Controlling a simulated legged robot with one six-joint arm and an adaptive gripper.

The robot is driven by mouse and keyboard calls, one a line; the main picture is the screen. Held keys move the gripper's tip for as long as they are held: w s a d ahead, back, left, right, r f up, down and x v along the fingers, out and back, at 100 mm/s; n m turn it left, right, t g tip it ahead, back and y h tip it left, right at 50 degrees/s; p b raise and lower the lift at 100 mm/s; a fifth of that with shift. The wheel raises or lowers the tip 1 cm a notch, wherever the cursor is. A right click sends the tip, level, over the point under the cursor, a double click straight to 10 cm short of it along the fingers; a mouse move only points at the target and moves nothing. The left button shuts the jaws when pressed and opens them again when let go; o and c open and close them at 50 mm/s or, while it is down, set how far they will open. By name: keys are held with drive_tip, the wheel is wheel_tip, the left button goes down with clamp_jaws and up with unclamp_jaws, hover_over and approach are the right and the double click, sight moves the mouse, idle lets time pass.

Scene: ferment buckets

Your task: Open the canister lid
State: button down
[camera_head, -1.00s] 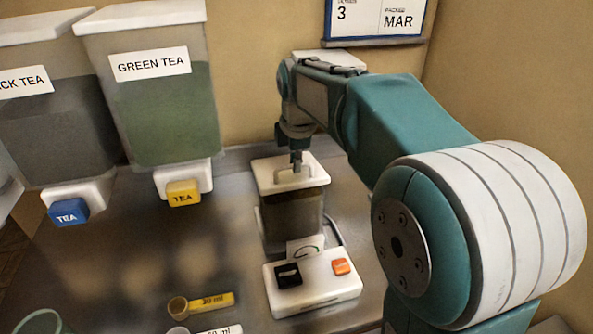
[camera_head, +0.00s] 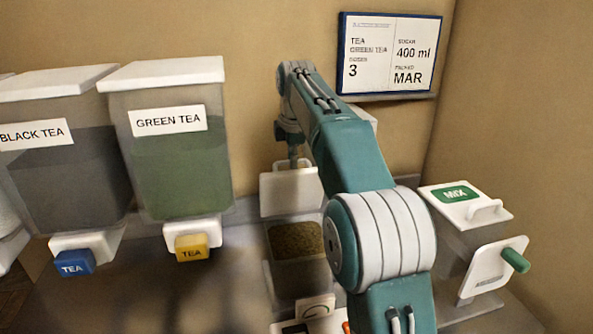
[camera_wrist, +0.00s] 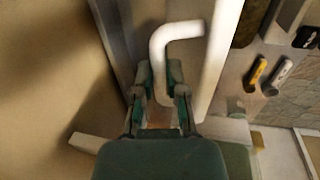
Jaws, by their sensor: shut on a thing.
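The canister (camera_head: 302,274) stands on the counter in the middle of the head view, with brown grainy contents visible inside. Its white lid (camera_head: 288,198) is raised and tilted up above the opening at the back. I cannot tell whether the lid still touches the rim. My gripper (camera_head: 294,163) is at the lid's handle, partly hidden behind the lid. In the wrist view my gripper (camera_wrist: 161,100) is shut on the white bent handle (camera_wrist: 176,32), which stands out from the lid's face.
Black tea (camera_head: 60,170) and green tea (camera_head: 175,165) dispensers stand at left. A MIX container (camera_head: 468,215) with a green knob stands at right. A sign (camera_head: 389,55) hangs on the wall. My arm covers the space right of the canister. Scoops (camera_wrist: 257,75) show in the wrist view.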

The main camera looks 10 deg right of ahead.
drive_tip(key=shift+w+f, duration=0.25)
drive_tip(key=shift+w, duration=1.05)
drive_tip(key=shift+w+f, duration=0.2)
drive_tip(key=shift+w, duration=1.2)
drive_tip(key=shift+w+r, duration=0.15)
drive_tip(key=c, duration=0.7)
unclamp_jaws()
